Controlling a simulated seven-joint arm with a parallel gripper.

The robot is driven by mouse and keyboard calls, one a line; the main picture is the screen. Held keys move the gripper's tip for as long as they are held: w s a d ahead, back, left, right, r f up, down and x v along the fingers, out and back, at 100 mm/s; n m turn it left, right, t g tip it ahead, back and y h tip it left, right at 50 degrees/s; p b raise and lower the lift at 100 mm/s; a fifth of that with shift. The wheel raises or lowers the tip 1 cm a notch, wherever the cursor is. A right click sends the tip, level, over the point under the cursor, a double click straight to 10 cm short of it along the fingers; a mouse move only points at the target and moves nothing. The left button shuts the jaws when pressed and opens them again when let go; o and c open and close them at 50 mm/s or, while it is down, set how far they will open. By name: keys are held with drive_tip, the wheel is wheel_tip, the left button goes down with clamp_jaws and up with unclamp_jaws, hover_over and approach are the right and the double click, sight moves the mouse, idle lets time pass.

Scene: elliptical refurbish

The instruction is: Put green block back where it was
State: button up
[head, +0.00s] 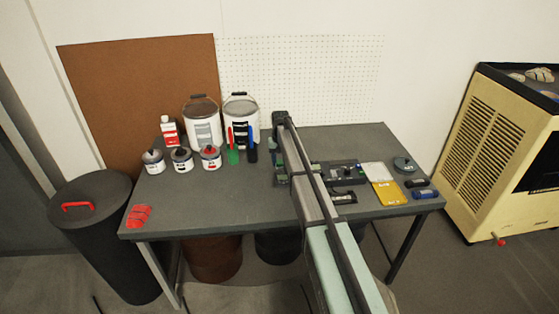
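My arm reaches from the bottom of the head view over the grey table (180,205). My gripper (282,178) appears to be low over the middle of the table, at the left side of the arm. It is dark and small, and the arm partly covers it, so its fingers cannot be made out. Small green patches show beside the gripper and at the arm's right edge (315,168). I cannot tell whether one of them is the green block, or whether anything is held.
Paint buckets (201,118), small cans (153,161), a red-labelled bottle (169,131) and upright coloured tools (233,146) stand back left. Red pieces (139,215) lie front left. Dark parts (343,172), a yellow pad (389,193) and a round grey item (404,165) lie right. The front-left tabletop is mostly clear.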

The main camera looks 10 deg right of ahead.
sight(280, 161)
drive_tip(key=o, duration=0.3)
wheel_tip(280, 161, up, 12)
drive_tip(key=shift+d+r, duration=0.15)
drive_tip(key=shift+r, duration=0.05)
idle(0.6)
drive_tip(key=shift+o, duration=0.5)
